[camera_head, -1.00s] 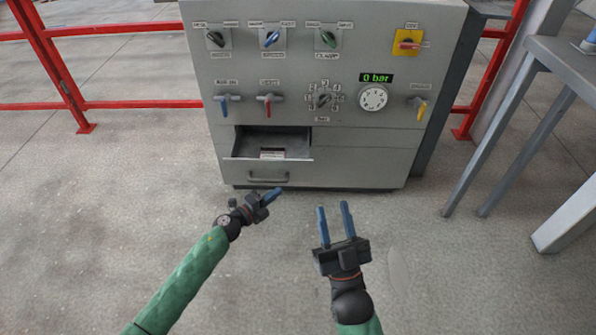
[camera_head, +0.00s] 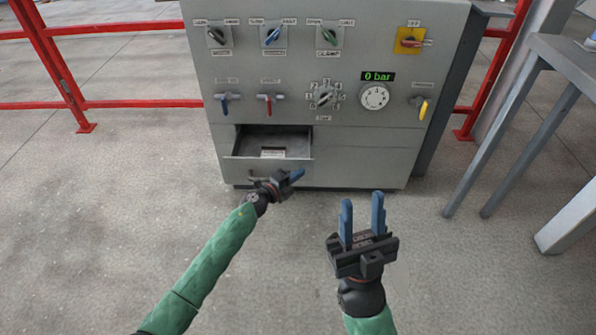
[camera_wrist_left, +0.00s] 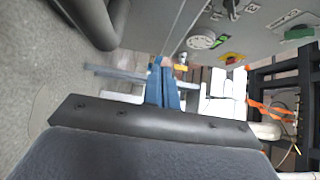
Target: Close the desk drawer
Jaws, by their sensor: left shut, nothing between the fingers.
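The desk drawer (camera_head: 240,165) is pulled out at the lower left of the grey panel cabinet (camera_head: 360,160) in the head view. A small pale item lies inside it. Its dark front handle is mostly hidden behind my left gripper (camera_head: 297,174), which is in front of the drawer's face. That gripper is shut and empty, its blue fingers pointing right; I cannot tell whether it touches the drawer. In the left wrist view the closed blue fingers (camera_wrist_left: 163,82) are together, and a dark rounded bar (camera_wrist_left: 95,20) shows close by. My right gripper (camera_head: 362,215) is open and empty, farther right, in front of the cabinet.
The cabinet carries switches, coloured valve levers and a gauge (camera_head: 375,97) above the drawer. A grey metal table (camera_head: 560,65) stands at the right. Red railings (camera_head: 150,104) run behind. The floor (camera_head: 90,220) in front is clear.

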